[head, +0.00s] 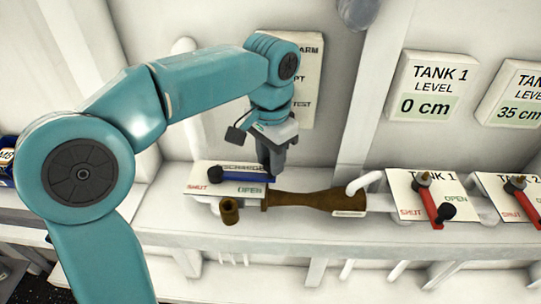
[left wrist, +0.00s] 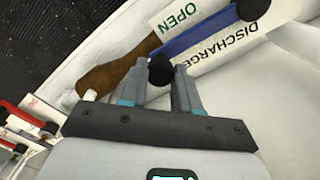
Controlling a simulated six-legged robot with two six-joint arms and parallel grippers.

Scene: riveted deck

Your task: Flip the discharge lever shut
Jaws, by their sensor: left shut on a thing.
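The discharge lever (head: 238,178) is a blue bar on a white plate (head: 200,180) marked SHUT at left and OPEN at right. Its bar also shows in the left wrist view (left wrist: 205,32), with a round black end at each side. The bar points right, toward OPEN. My left gripper (head: 270,174) comes down from above at the bar's right end. In the left wrist view my left gripper (left wrist: 160,67) has its fingers on both sides of the black knob there, shut on it. In the head view the fingers hide this knob. My right gripper is not in view.
A brown pipe fitting (head: 310,201) lies right beside the plate, with a short brown outlet (head: 229,211) in front. The red tank 1 lever (head: 430,205) and red tank 2 lever (head: 524,203) stand further right. A tank 1 level sign (head: 432,88) reads 0 cm.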

